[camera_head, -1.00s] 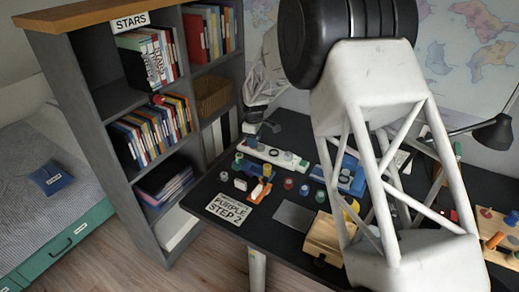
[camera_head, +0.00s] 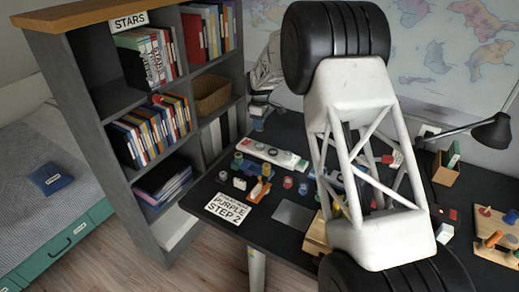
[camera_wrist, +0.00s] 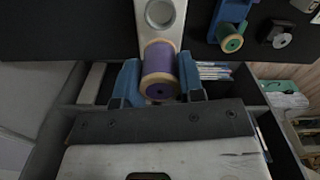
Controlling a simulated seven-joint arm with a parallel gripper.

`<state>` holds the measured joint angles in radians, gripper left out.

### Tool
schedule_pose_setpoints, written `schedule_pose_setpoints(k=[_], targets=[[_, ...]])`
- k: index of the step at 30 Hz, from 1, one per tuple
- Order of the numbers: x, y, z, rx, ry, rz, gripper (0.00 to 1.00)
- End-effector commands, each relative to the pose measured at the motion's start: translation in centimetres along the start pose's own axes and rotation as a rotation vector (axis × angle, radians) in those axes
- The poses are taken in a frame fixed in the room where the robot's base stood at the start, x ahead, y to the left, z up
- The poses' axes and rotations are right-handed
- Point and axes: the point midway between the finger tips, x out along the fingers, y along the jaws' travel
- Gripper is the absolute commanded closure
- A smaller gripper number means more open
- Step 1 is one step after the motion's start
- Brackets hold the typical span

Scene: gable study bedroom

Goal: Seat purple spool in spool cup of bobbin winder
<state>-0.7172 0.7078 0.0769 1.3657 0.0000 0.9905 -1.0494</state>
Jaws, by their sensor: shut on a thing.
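The purple spool (camera_wrist: 158,72), with pale wooden ends, is between the two blue fingers of my gripper (camera_wrist: 158,84) in the wrist view. My gripper is shut on it. A white bar with a round grey cup (camera_wrist: 160,13), which looks like the bobbin winder, lies just beyond the spool in the wrist view. The spool hides part of the bar, and I cannot tell the height between them. In the head view the long white winder (camera_head: 263,150) lies at the desk's back left. My gripper (camera_head: 258,120) is above the desk behind it, and the spool cannot be made out there.
A blue device with a green-ended spool (camera_wrist: 230,40) stands right of the white bar. Several small coloured spools and a "PURPLE STEP 2" card (camera_head: 229,208) lie on the black desk (camera_head: 262,229). A grey bookshelf (camera_head: 110,150) stands close on the left, a lamp (camera_head: 492,131) on the right.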

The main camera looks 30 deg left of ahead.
Motion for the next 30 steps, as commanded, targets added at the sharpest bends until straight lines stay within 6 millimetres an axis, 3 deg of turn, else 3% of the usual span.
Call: schedule_pose_setpoints(k=[11,24,30], targets=[[0.4,0.0,0.0,0.000,-0.001,-0.001,0.87],[5.6,0.0,0.0,0.000,-0.001,-0.001,0.87],[6.3,0.0,0.0,0.000,0.000,0.000,0.87]])
